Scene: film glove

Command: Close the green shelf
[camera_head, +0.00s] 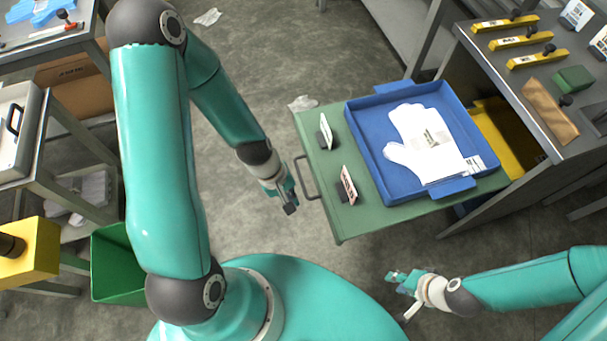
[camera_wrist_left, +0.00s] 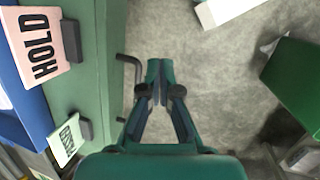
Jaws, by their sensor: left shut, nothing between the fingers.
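The green shelf (camera_head: 375,215) is pulled out from the grey cabinet on the right. A dark bar handle (camera_head: 306,178) is on its left front edge. It bears a blue tray (camera_head: 365,165) with a white glove (camera_head: 425,145), and two small sign cards stand near the handle side. My left gripper (camera_head: 289,203) is shut and empty, just left of the handle and apart from it in the head view. In the left wrist view the shut fingers (camera_wrist_left: 155,85) are right beside the handle (camera_wrist_left: 128,75); contact cannot be told. My right gripper (camera_head: 398,280) is below the shelf in the picture, its jaw state unclear.
A cabinet top (camera_head: 500,60) with yellow bars and a green block is at the upper right. A yellow bin (camera_head: 495,135) shows behind the shelf. A green bin (camera_head: 120,265) and a side table are at the left. Floor left of the shelf is mostly clear.

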